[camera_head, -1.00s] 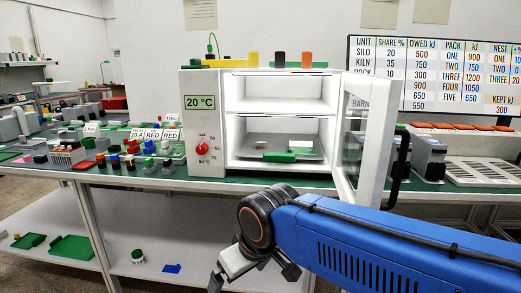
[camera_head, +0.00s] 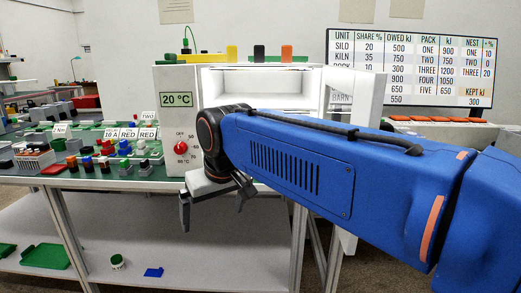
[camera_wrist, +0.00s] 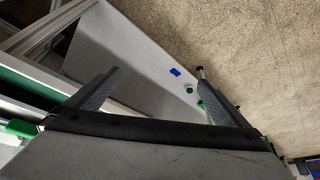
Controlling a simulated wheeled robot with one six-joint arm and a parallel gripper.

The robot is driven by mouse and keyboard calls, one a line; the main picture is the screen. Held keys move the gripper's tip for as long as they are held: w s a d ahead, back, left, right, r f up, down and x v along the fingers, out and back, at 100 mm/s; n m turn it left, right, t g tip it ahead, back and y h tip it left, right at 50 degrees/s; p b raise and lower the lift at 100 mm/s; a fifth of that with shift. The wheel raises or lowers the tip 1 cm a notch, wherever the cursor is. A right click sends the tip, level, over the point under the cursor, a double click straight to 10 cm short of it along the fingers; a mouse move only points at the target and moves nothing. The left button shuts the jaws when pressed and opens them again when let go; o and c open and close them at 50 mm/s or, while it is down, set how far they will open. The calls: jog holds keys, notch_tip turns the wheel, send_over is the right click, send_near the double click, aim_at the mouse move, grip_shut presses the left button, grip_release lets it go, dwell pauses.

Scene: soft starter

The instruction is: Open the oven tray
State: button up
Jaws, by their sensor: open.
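The oven is a white box (camera_head: 172,80) on the bench, with a 20 °C label and a red dial (camera_head: 181,147) on its left panel. Its door (camera_head: 368,95) stands open at the right, partly behind my arm. The lit upper compartment (camera_head: 265,82) shows empty; the lower one, with the tray, is hidden behind my arm in the head view. My gripper (camera_head: 212,218) is open and empty, in front of the oven and below the bench edge, pointing down. In the wrist view its spread fingers (camera_wrist: 158,75) have nothing between them that they touch.
Parts and labelled blocks (camera_head: 120,150) crowd the bench left of the oven. Yellow, black and orange blocks (camera_head: 259,53) stand on the oven top. A lower shelf (camera_head: 190,235) holds a green tray (camera_head: 45,256) and a blue piece (camera_head: 153,272). A wall board (camera_head: 400,65) hangs behind.

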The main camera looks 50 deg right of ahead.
jog(key=w+d+r+m+g+h, duration=0.15)
jog(key=d+r+m, duration=0.25)
jog(key=d+r, duration=0.7)
jog(key=w+d+r+m+h, duration=0.1)
jog(key=w+d+r+m, duration=0.15)
jog(key=d+r, duration=0.85)
jog(key=shift+m, duration=0.35)
jog(key=x, duration=0.5)
jog(key=a+x, duration=0.1)
jog(key=x, duration=0.9)
jog(key=shift+f, duration=0.55)
jog(key=c, duration=1.4)
jog(key=s+a, duration=0.4)
jog(key=a, duration=0.1)
jog(key=s+a, duration=0.4)
jog(key=a, duration=0.1)
jog(key=s+a, duration=0.4)
jog(key=a, duration=0.1)
jog(key=shift+s, duration=0.35)
jog(key=o, duration=1.4)
